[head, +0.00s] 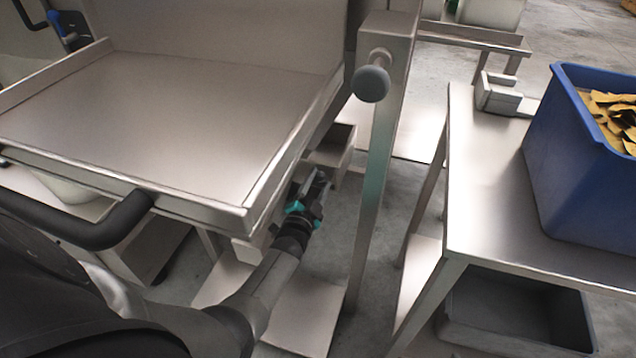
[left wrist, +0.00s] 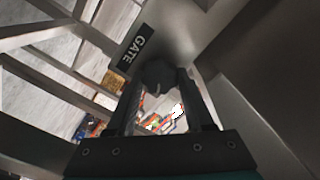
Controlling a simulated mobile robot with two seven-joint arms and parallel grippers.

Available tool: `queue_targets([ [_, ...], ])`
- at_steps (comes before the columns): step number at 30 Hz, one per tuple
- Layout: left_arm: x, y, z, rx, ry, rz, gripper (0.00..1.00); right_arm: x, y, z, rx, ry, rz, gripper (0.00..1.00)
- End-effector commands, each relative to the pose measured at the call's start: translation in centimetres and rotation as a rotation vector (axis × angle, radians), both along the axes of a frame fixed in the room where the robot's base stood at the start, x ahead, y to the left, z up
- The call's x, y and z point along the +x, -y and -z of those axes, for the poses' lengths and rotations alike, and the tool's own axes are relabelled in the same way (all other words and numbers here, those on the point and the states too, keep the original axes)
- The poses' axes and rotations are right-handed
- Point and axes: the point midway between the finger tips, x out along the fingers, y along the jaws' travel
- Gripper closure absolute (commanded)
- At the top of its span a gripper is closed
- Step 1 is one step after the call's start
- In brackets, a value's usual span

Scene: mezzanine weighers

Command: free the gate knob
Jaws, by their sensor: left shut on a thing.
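The gate knob (left wrist: 158,75) is a dark round knob beside a black plate reading GATE (left wrist: 134,55) in the left wrist view. My left gripper (left wrist: 160,82) is shut on this knob, with one finger on each side of it. In the head view my left gripper (head: 312,192) reaches below the right edge of the steel tray (head: 190,100), and the knob it holds cannot be made out there. My right gripper is not in view.
A post (head: 380,180) with a round grey knob (head: 371,83) stands right of the gripper. A steel table (head: 485,215) farther right bears a blue crate (head: 575,170) of yellowish pieces. A dark bin (head: 520,310) sits below it. A black handle (head: 110,225) projects from the tray's front.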

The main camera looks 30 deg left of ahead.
Motion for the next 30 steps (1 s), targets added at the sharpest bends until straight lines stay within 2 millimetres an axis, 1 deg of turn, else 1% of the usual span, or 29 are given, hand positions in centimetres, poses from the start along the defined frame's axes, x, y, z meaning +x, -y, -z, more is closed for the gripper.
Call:
queue_targets([
  [8, -0.03, -0.02, 0.0, -0.038, 0.009, 0.0, 1.0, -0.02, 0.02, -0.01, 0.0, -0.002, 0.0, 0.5],
  [14, -0.02, -0.06, -0.05, -0.142, 0.035, 0.001, 1.0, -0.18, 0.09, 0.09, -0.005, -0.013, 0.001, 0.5],
  [30, -0.06, -0.16, -0.08, -0.624, 0.151, 0.001, 1.0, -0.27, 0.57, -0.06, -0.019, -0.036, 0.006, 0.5],
])
